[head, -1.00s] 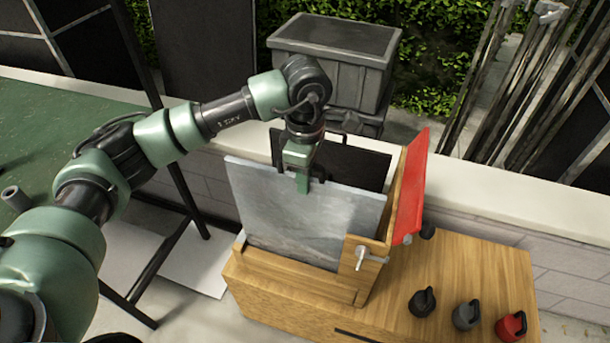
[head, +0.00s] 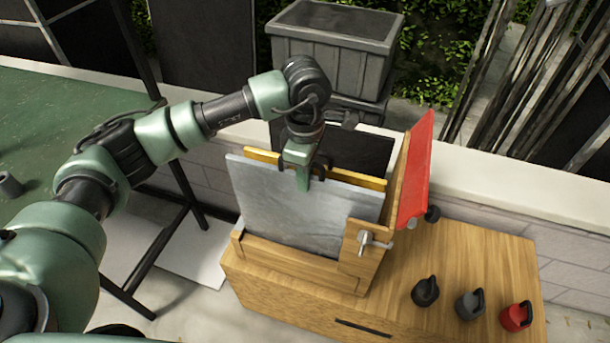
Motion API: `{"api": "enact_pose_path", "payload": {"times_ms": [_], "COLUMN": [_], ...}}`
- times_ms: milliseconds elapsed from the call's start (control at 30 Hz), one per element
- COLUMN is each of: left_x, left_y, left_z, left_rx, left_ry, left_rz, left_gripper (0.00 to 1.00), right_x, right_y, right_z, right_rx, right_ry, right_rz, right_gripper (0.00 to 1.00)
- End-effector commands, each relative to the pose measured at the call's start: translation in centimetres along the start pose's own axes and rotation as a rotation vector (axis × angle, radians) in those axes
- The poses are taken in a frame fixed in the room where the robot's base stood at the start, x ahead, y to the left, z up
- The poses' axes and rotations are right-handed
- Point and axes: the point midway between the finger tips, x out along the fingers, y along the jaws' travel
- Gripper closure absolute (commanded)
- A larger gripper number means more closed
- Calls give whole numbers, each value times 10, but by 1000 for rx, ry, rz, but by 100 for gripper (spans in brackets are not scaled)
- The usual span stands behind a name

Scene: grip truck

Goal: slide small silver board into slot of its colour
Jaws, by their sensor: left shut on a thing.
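The silver board (head: 295,215) stands upright, slightly tilted in the picture, with its lower edge hidden behind the front of the wooden rack (head: 285,262). My left gripper (head: 303,180) is above the rack, shut on the board's top edge near the middle. A yellow edge (head: 365,181) shows just behind the silver board, and a black panel (head: 362,155) stands further back. The slot under the board is hidden. My right gripper is not in view.
A red panel (head: 414,172) stands on the rack's right side, and a metal latch (head: 370,241) is on its front. Black (head: 425,291), grey (head: 470,303) and red (head: 516,316) weights sit on the wooden top at right. A grey bin (head: 335,55) stands behind.

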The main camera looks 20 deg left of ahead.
Motion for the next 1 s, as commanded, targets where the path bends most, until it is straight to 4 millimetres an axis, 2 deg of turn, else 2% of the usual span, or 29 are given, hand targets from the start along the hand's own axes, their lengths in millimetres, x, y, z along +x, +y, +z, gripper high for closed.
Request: {"api": "enact_pose_path", "payload": {"times_ms": [600,1000], "left_x": [32,38], "left_y": [0,0], "left_z": [0,0], "left_rx": [0,0], "left_ry": [0,0], "left_rz": [2,2], "left_gripper": [100,100], "right_x": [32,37], "right_y": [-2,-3], "right_z": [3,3], "right_rx": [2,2], "right_ry": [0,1], "right_rz": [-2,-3], "right_gripper": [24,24]}}
